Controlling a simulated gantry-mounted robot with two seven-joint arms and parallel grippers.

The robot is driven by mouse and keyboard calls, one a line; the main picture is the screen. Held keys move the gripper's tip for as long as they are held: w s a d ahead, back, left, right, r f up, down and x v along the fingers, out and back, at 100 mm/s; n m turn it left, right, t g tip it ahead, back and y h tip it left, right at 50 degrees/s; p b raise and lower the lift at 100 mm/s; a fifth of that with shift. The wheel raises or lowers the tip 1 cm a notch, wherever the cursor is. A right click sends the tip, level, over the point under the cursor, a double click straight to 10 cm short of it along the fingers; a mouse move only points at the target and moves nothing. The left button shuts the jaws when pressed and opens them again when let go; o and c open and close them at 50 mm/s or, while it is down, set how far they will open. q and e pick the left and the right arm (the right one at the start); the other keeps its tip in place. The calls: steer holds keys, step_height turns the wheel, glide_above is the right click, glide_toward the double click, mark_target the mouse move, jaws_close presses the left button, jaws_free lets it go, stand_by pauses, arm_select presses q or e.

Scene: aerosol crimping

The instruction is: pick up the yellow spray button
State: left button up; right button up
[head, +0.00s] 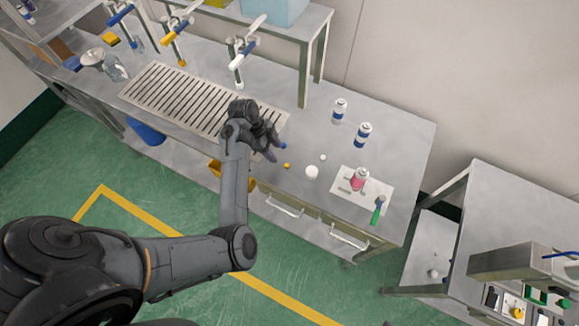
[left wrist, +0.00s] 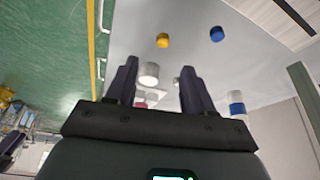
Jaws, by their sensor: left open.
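The yellow spray button (head: 287,165) is a small yellow piece on the steel worktop, near its front edge. My left gripper (head: 274,150) is open just to the left of it and slightly farther back. In the left wrist view the yellow button (left wrist: 163,41) shows beyond the open fingertips (left wrist: 159,62), with nothing gripped. My right gripper is not in view.
A white cylinder (head: 312,172) and a smaller white piece (head: 323,157) are right of the button. A blue cap (left wrist: 217,33) also lies close by. Two blue-and-white cans (head: 363,134) stand behind. A pink-and-white can (head: 359,179) stands on a white mat (head: 381,190).

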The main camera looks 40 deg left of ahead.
mark_target(287, 165)
arm_select(q)
steer(key=x, duration=0.3)
steer(key=shift+d+f, duration=0.1)
steer(key=shift+f, duration=0.1)
steer(key=shift+w+x, duration=0.15)
steer(key=shift+x, duration=1.35)
steer(key=shift+w+x, duration=0.15)
steer(key=shift+x, duration=1.35)
jaws_close()
